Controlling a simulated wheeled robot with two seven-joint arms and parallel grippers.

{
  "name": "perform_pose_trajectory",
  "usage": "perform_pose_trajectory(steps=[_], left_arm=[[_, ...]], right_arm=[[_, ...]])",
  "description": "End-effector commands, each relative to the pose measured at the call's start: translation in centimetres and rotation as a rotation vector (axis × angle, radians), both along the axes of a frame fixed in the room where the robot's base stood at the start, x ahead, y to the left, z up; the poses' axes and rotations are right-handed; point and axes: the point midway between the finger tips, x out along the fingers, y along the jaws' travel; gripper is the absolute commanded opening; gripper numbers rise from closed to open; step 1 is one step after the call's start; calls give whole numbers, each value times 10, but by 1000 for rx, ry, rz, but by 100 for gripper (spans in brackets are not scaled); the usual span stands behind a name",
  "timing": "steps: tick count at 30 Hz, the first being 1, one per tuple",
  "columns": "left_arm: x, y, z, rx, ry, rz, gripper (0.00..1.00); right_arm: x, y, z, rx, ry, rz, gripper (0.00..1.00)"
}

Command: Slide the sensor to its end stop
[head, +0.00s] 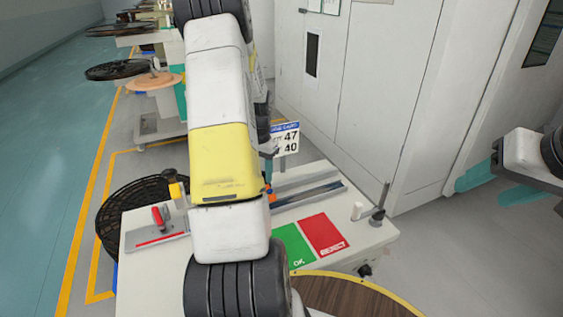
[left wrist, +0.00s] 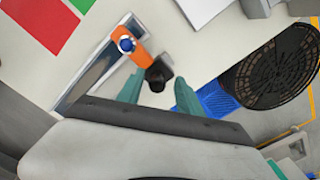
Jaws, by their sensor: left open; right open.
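In the left wrist view the sensor (left wrist: 141,54) is an orange arm with a blue round cap and a dark block at its lower end. It lies across the end of a grey rail (left wrist: 92,72). My left gripper (left wrist: 158,80) is open, with one teal finger on each side of the dark block; I cannot tell whether they touch it. In the head view the rail (head: 312,194) shows on the white bench, and a bit of orange sensor (head: 268,193) shows beside my left arm, which hides the rest. My right gripper (head: 470,186) is open and empty, off the bench at the right.
Green OK (head: 293,246) and red REJECT (head: 325,235) pads lie on the bench (head: 215,285) front. A red-handled clamp (head: 160,217) and a black reel (head: 125,207) are at left. A sign (head: 287,139) stands behind the rail; a dark post (head: 381,203) stands at right.

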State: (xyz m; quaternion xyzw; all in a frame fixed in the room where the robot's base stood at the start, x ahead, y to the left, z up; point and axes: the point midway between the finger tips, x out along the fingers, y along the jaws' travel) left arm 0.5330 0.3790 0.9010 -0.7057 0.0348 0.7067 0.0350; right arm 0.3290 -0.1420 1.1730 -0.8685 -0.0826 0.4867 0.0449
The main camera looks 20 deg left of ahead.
Motion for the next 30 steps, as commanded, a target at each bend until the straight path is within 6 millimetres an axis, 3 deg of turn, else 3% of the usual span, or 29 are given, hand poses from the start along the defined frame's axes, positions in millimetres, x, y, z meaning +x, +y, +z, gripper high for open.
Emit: perform_pose_trajectory(steps=[9, 15, 30], left_arm=[[1, 1, 51, 3, -4, 0, 43], [0, 1, 73, 2, -3, 0, 43], [0, 1, 76, 1, -1, 1, 43]], right_arm=[[0, 0, 0, 0, 0, 0, 57], [0, 0, 0, 0, 0, 0, 57], [0, 0, 0, 0, 0, 0, 57]])
